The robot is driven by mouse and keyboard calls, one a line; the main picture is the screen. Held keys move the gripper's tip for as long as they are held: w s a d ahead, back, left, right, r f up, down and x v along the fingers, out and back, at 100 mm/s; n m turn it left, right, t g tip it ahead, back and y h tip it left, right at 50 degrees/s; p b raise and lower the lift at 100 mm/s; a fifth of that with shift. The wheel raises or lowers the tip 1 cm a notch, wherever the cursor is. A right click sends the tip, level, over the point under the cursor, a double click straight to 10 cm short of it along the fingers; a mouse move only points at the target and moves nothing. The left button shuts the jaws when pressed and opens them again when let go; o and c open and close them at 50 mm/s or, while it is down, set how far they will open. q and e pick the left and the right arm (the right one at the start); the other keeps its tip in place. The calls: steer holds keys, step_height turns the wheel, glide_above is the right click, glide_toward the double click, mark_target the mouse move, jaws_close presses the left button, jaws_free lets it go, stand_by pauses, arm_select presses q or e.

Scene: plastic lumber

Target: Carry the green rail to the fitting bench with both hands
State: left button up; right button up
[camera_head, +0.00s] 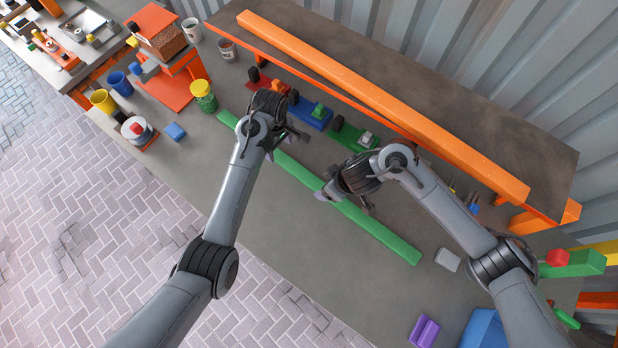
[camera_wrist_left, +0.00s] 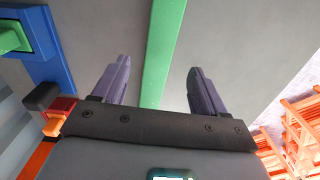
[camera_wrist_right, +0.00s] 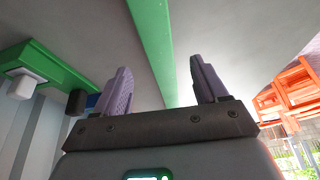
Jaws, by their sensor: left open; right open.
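The long green rail (camera_head: 388,239) lies diagonally across the grey worktop. My left gripper (camera_head: 284,147) is open above its upper-left part. In the left wrist view the rail (camera_wrist_left: 163,50) runs between the two spread fingers (camera_wrist_left: 158,68), with nothing gripped. My right gripper (camera_head: 345,202) is open over the rail's middle to lower part. In the right wrist view the rail (camera_wrist_right: 153,38) passes slantwise between the open fingers (camera_wrist_right: 158,68). Both grippers hide parts of the rail in the head view. I cannot tell which surface is the fitting bench.
An orange beam (camera_head: 380,95) lies on the raised shelf behind. Red, blue (camera_head: 312,113) and green (camera_head: 350,137) fixtures stand beside the rail. A green-yellow tub (camera_head: 203,97) is near its left end. Another bench (camera_head: 58,68) is at upper left. Worktop below the rail is mostly clear.

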mark_target(321, 186)
arm_select(q)
steer(key=shift+f, duration=2.9)
arm_select(e)
steer(key=shift+x, duration=2.9)
arm_select(q)
jaws_close()
arm_select(e)
jaws_close()
